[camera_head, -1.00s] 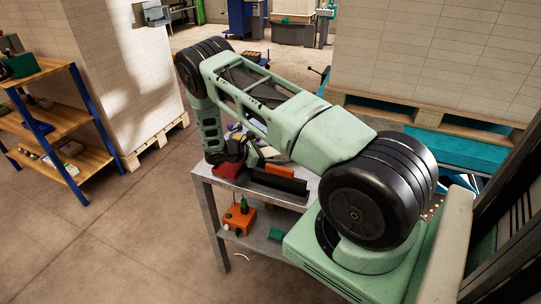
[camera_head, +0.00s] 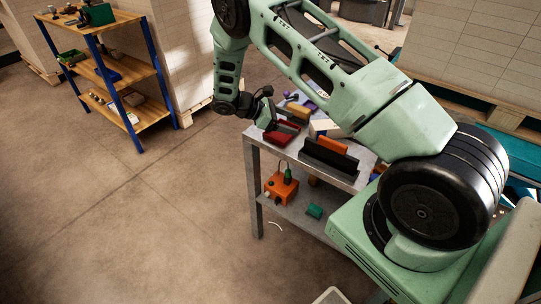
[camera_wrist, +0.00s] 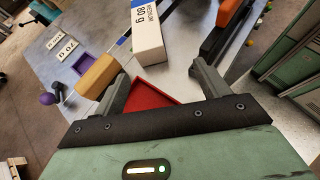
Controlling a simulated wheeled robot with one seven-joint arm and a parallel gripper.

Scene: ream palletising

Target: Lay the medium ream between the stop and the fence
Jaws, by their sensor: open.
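The medium ream, a white block lettered "MEDIUM 80 g" (camera_wrist: 148,32), lies on the metal table top beyond my fingers in the wrist view. In the head view it shows partly behind my arm (camera_head: 322,127). My gripper (camera_wrist: 162,88) is open and empty, its fingers apart above a red tray (camera_wrist: 150,94). The ream is beyond the fingertips, not between them. A long dark bar (camera_head: 328,157) and an orange block (camera_head: 332,146) stand side by side on the table. I cannot tell for sure which is the stop and which the fence.
A yellow-orange block (camera_wrist: 97,76), a purple tray (camera_wrist: 88,58) and small lettered cards (camera_wrist: 66,50) lie left of the ream. An orange box (camera_head: 281,187) sits on the lower shelf. A wooden rack (camera_head: 118,75) stands left; floor between is clear.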

